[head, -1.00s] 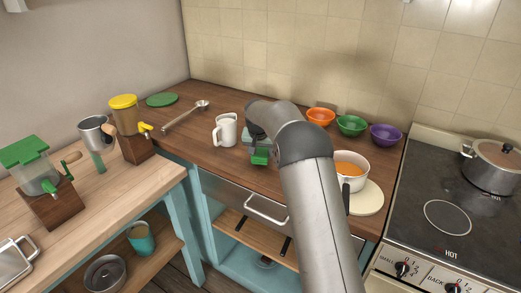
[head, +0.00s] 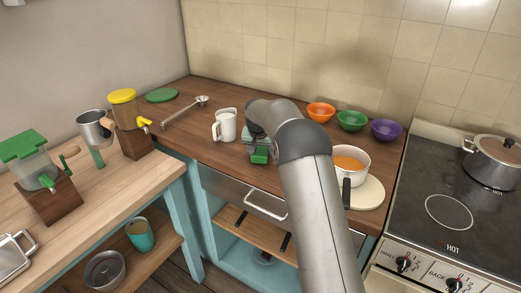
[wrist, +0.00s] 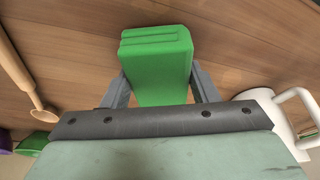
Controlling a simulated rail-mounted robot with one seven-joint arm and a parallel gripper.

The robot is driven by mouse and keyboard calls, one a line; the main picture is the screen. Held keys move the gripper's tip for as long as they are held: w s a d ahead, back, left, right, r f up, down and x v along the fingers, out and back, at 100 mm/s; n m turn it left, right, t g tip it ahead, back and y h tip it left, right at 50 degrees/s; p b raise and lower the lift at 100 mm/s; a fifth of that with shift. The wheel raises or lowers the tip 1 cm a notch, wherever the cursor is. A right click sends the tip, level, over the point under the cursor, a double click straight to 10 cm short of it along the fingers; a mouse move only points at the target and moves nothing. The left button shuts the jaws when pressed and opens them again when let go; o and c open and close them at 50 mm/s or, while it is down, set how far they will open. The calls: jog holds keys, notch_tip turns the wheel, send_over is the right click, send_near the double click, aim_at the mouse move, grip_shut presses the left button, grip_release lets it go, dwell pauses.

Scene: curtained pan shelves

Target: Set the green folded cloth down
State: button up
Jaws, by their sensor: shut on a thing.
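The green folded cloth (wrist: 155,65) is a thick green block between the two grey fingers of my gripper (wrist: 160,88) in the wrist view. My gripper is shut on it. In the head view the cloth (head: 260,156) shows at the end of my arm, over the brown wooden counter (head: 205,101), near the front edge. Whether the cloth touches the counter or hangs just above it, I cannot tell. My arm hides part of the gripper in the head view.
A white mug (head: 224,126) stands close left of my gripper. A pot of orange contents (head: 350,162) is to the right, near a round cream board (head: 367,194). Orange (head: 321,112), green (head: 352,121) and purple (head: 386,130) bowls line the back. A ladle (head: 184,112) lies left.

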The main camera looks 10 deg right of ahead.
jog(key=shift+f, duration=0.3)
dwell(0.4)
jog(key=o, duration=1.2)
jog(key=shift+r, duration=0.15)
jog(key=b+v, duration=0.2)
jog(key=v, duration=1.5)
jog(key=shift+r+b, duration=0.15)
jog(key=shift+b, duration=0.25)
grip_shut()
